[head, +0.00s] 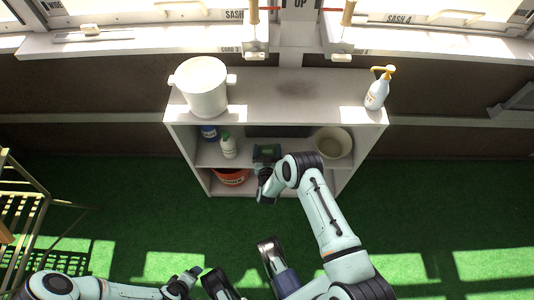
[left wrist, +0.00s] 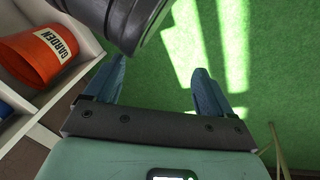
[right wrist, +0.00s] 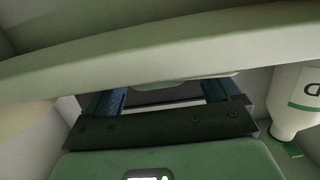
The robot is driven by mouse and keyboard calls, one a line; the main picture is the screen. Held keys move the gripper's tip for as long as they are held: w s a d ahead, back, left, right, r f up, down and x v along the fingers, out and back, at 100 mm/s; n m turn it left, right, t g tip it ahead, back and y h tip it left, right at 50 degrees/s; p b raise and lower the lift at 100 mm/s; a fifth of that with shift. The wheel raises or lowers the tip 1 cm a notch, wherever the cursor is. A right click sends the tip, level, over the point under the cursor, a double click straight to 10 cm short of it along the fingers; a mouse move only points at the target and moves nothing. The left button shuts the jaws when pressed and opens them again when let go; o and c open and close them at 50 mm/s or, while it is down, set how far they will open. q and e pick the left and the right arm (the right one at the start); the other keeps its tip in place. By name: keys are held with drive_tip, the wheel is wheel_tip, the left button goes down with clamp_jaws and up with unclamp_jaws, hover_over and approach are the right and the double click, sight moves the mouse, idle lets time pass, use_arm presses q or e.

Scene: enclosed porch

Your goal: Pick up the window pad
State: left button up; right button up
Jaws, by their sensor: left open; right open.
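My right gripper (head: 266,151) reaches into the middle level of the shelf unit, between a white bottle and a cream bowl. It is open; in the right wrist view (right wrist: 160,98) its two blue fingers stand apart. A pale, partly green piece (right wrist: 175,83) shows near and between the fingertips. I cannot tell whether it is the window pad or whether the fingers touch it. No window pad can be made out clearly in the head view. My left gripper (head: 192,273) is low above the green floor, open and empty, as the left wrist view (left wrist: 160,88) shows.
The shelf unit (head: 290,108) carries a white bucket (head: 205,92) and pump bottle (head: 377,92) on top. The white bottle (head: 228,148), blue container (head: 209,132) and cream bowl (head: 333,142) share the middle level. A red-orange bucket (head: 231,177) is below. A metal rack (head: 22,205) stands left.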

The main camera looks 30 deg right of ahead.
sight(267, 150)
drive_tip(key=c, duration=1.3)
drive_tip(key=shift+r, duration=0.5)
drive_tip(key=shift+c, duration=0.2)
wheel_tip(267, 150, up, 3)
drive_tip(key=shift+r+p, duration=0.1)
drive_tip(key=shift+p, duration=0.7)
wheel_tip(267, 150, up, 5)
drive_tip(key=shift+r+p, duration=0.2)
drive_tip(key=shift+p, duration=0.7)
drive_tip(key=shift+r, duration=0.25)
use_arm(q)
drive_tip(key=shift+g+h, duration=0.3)
drive_tip(key=shift+h, duration=0.1)
drive_tip(key=s+r, duration=0.1)
drive_tip(key=s+d+r, duration=0.1)
drive_tip(key=r, duration=0.1)
drive_tip(key=d+r, duration=0.1)
drive_tip(key=shift+s+d+r, duration=0.2)
drive_tip(key=shift+s, duration=0.2)
use_arm(e)
drive_tip(key=shift+s+a, duration=0.1)
